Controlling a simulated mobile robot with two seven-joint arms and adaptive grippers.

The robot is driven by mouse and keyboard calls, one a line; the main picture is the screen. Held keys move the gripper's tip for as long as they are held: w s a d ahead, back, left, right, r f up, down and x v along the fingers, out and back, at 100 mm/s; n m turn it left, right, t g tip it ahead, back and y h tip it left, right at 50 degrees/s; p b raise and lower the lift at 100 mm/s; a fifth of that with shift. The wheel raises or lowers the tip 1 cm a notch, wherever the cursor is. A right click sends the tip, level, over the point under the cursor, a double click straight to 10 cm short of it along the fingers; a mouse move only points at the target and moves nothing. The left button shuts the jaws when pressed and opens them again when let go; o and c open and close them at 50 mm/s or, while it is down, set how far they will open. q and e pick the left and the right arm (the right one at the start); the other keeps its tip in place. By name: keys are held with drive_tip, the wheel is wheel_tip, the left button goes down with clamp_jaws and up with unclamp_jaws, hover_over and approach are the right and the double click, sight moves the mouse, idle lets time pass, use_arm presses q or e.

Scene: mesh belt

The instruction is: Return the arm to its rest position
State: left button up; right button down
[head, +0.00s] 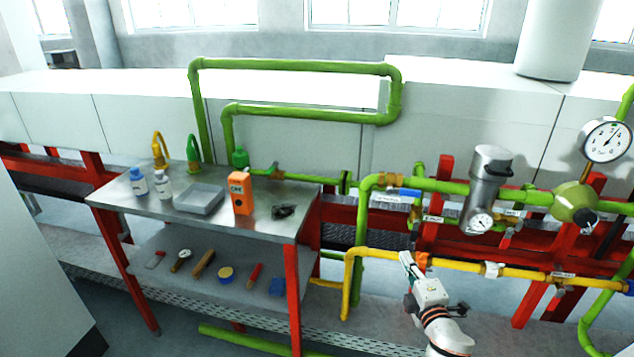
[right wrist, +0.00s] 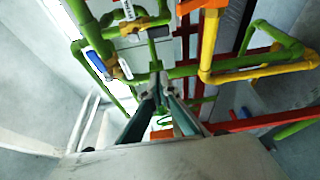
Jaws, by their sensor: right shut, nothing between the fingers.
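My right gripper (head: 407,260) reaches in from the lower right of the head view, with its fingers pointing up towards the yellow pipe (head: 465,265). It is shut and holds nothing. In the right wrist view its closed fingers (right wrist: 161,88) show in the middle, with pipes beyond them. An orange valve handle (head: 423,260) on the yellow pipe is right beside the fingertips in the head view; I cannot tell whether they touch. My left gripper is not in view.
A steel table (head: 140,210) stands left, bearing bottles, a grey tray (head: 199,200) and an orange meter (head: 241,193). Tools lie on its lower shelf (head: 215,290). Green pipes (head: 440,185), a blue valve handle (head: 410,192), a steel filter housing (head: 487,180) and a gauge (head: 605,139) crowd the right.

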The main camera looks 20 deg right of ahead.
drive_tip(key=s+a+f+m+g+y, duration=0.3)
drive_tip(key=s+a+f+m, duration=0.2)
drive_tip(key=s+a+f, duration=0.4)
drive_tip(key=s+a+f+m+g+y, duration=0.3)
drive_tip(key=s+a+f+m, duration=0.3)
drive_tip(key=s+a, duration=0.8)
wheel_tip(320, 180, down, 3)
drive_tip(key=shift+s+f+m+g+y, duration=0.15)
drive_tip(key=shift+s+m+g+y, duration=0.15)
drive_tip(key=shift+g, duration=0.1)
